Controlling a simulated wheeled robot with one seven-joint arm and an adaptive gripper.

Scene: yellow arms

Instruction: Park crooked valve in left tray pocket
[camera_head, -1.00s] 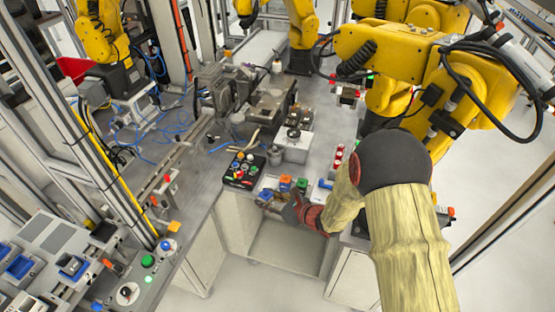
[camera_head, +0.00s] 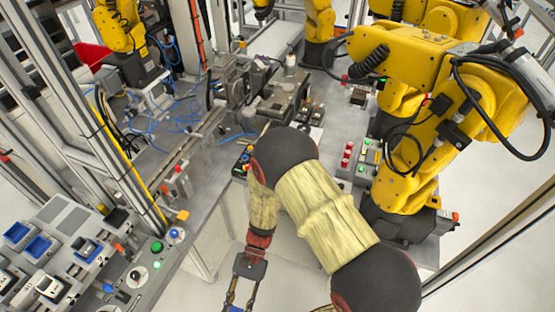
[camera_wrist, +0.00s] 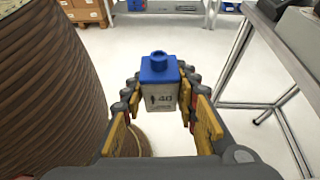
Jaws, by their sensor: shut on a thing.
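The valve (camera_wrist: 160,88) is a pale block marked "40" with a blue cap and round blue knob. It sits between the fingertips of my gripper (camera_wrist: 160,98) in the wrist view, shut on it, over open floor. In the head view my gripper (camera_head: 240,291) hangs at the bottom edge, and a bit of blue shows at its tips; the rest is cut off. The grey tray unit (camera_head: 62,216) is at lower left, apart from my gripper. It has a blue pocket at left (camera_head: 16,232), another beside it (camera_head: 38,247), and one holding a dark-and-pale part (camera_head: 86,250).
A control panel with a green button (camera_head: 157,247) lies between the tray unit and my gripper. The workbench (camera_head: 200,205) with machinery is behind. A yellow robot arm (camera_head: 405,150) stands at right. A metal-legged table (camera_wrist: 240,60) is at right in the wrist view.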

